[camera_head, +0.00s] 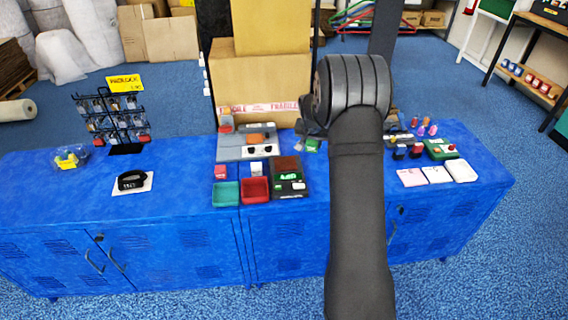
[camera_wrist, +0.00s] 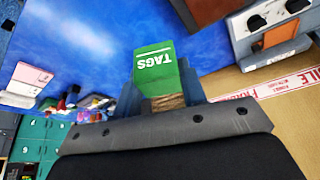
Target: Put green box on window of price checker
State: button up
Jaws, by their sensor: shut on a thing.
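My gripper (camera_wrist: 162,95) is shut on a green box (camera_wrist: 154,62) marked "TAGS", which sticks out beyond the fingers in the wrist view. In the head view my arm hides most of the gripper; a small green patch (camera_head: 313,145) left of the arm looks like the same box. The price checker (camera_head: 290,188) seems to be the dark device with a lit green display at the middle of the blue counter. Its reddish-brown window (camera_head: 286,163) is at the back and looks bare. The held box is apart from it, to the back right.
A grey stepped panel (camera_head: 232,154) with black knobs stands behind left of the price checker. Green (camera_head: 226,194) and red trays (camera_head: 256,190) sit to its left. A carton (camera_head: 262,85) rises behind. Pale cards (camera_head: 411,177) and small goods lie right of my arm.

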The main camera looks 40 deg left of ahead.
jog(key=shift+w+d, duration=0.2)
jog(key=shift+w, duration=0.05)
send_over(286, 161)
jog(key=s, duration=0.1)
jog(key=f, duration=0.6)
jog(key=shift+d+f, duration=0.25)
jog(key=shift+f, duration=2.1)
jog(key=shift+f, duration=0.1)
jog(key=o, duration=1)
jog(key=v, duration=1.2)
jog(key=shift+s, duration=0.15)
